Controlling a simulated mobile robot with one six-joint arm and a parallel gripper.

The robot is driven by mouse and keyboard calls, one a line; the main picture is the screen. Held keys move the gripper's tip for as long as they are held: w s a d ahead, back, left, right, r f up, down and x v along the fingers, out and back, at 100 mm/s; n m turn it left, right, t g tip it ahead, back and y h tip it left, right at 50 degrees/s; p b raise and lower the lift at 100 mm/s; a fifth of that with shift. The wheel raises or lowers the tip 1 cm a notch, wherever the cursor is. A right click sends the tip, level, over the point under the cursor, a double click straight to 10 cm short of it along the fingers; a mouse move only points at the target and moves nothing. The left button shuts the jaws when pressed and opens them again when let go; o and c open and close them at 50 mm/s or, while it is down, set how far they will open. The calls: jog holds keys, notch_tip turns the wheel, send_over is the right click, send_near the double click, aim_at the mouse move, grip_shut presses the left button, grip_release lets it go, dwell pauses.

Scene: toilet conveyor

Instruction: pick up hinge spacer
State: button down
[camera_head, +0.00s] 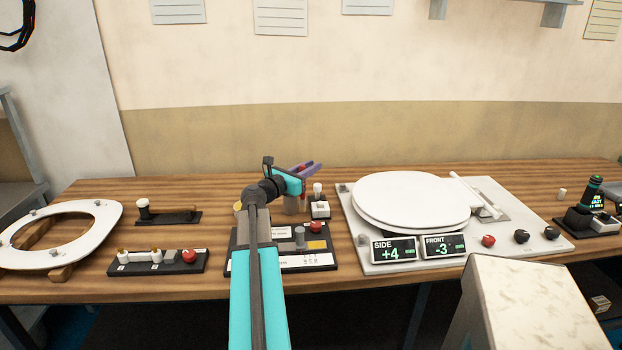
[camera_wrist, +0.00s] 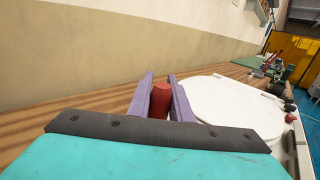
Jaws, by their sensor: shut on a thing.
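My gripper (camera_head: 312,167) has purple fingers and stands above the bench, left of the toilet seat panel. In the wrist view, my gripper (camera_wrist: 160,77) is shut on a red cylinder (camera_wrist: 160,101), which looks like the hinge spacer. The cylinder sits upright between the two fingers, and its lower end is hidden by the gripper body. In the head view only a small bit of red shows between the fingers. Below is a dark fixture tray (camera_head: 290,262) with a grey peg, a red piece and a yellow patch, partly covered by my arm.
A white panel (camera_head: 365,262) with a round lid (camera_head: 412,200) and two displays stands to the right. A dark rack (camera_head: 135,268) with a red knob and a white seat ring (camera_head: 100,215) lie left. A small white-topped switch box (camera_head: 320,210) stands close below the gripper.

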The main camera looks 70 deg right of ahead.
jog(key=shift+f, duration=2.05)
jog(key=c, duration=1.6)
grip_release()
jog(key=shift+r, duration=0.2)
jog(key=b+v, duration=0.1)
jog(key=v, duration=1.1)
jog(key=shift+a+b, duration=0.1)
jog(key=shift+b, duration=0.2)
